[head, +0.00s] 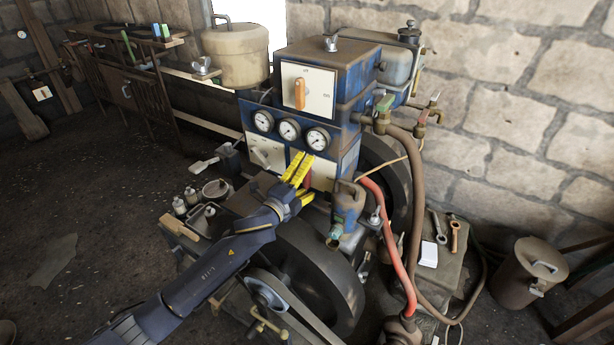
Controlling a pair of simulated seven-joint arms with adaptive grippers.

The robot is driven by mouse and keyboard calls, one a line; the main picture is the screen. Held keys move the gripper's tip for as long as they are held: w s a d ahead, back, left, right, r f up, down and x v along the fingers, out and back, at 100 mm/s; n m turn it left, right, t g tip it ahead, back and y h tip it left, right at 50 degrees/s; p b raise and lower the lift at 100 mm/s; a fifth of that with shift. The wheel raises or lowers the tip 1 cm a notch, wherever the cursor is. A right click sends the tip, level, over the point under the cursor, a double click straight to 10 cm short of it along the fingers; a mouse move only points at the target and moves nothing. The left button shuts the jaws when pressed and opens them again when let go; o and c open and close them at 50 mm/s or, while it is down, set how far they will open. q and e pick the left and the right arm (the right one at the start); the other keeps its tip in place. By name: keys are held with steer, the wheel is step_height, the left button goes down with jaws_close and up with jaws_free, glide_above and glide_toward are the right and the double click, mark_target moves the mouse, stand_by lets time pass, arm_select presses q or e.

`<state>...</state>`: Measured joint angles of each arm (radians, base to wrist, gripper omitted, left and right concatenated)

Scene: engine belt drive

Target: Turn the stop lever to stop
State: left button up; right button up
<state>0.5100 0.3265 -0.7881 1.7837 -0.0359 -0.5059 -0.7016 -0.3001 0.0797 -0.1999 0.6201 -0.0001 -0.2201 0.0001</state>
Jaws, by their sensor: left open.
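The blue engine housing (335,58) stands in the middle of the head view, with an orange upright knob (299,93) on its upper white plate. Below three round gauges are two more plates. The left one (265,152) carries a pale slanted lever. The right one (323,172) has a small red part (308,183), which may be the stop lever; its marking is unreadable. My left gripper (308,177) is open in front of this right plate, its yellow fingers above and below the red part. Fingers hide much of it, and I cannot tell whether they touch. My right gripper is not visible.
A black flywheel (315,275) stands below my left arm. A brass-coloured can-like part (347,203) and a red hose (385,230) are close right of the gripper. Small bottles (180,205) stand left. Wrenches (454,235) lie on a block at right.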

arm_select(q)
steer(key=v, duration=1.2)
stand_by(1.6)
